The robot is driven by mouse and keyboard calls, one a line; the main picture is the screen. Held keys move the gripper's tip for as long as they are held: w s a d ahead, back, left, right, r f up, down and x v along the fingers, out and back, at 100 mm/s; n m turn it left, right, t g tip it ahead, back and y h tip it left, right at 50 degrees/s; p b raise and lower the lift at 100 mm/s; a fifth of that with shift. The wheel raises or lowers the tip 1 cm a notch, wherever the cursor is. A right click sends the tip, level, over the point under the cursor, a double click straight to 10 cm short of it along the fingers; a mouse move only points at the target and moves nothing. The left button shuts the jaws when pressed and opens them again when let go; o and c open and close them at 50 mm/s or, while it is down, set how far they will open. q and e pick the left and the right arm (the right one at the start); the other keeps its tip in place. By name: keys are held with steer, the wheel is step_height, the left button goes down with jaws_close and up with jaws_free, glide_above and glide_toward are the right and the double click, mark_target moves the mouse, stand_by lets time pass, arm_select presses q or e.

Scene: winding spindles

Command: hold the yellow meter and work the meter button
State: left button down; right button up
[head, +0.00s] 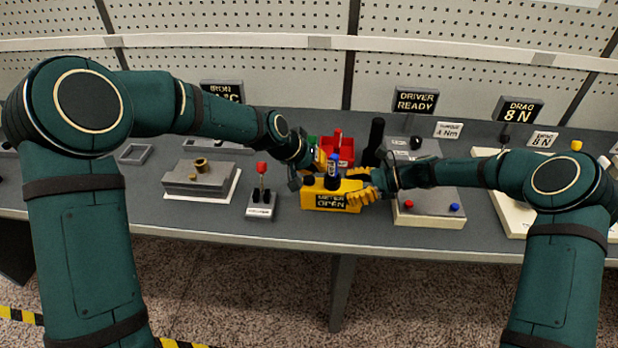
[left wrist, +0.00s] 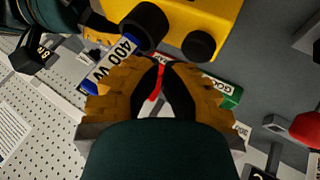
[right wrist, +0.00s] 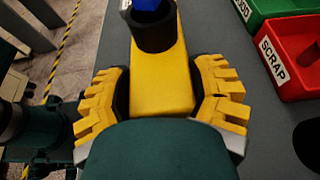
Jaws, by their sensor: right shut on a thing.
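The yellow meter (head: 350,187) stands at the table's front middle, its display reading "METER OPEN". My right gripper (head: 368,190) is shut on the meter's right end; its fingers lie on both sides of the yellow body in the right wrist view (right wrist: 164,85). A blue piece (head: 332,172) labelled 400 V (left wrist: 110,66) stands in a black holder on top. A smaller black knob (left wrist: 198,43), which looks like the meter button, sits beside the holder. My left gripper (left wrist: 160,62) has its fingertips together close to both, with nothing seen between them.
A red SCRAP bin (right wrist: 292,50) and a green bin (right wrist: 262,12) stand behind the meter. A small stand with a red-knobbed lever (head: 261,170) is left of it. A pale-based unit with red and blue buttons (head: 432,207) is at right.

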arm_select(q)
steer(key=shift+r, duration=2.5)
arm_select(e)
steer(key=o, duration=1.4)
steer(key=shift+o, duration=0.2)
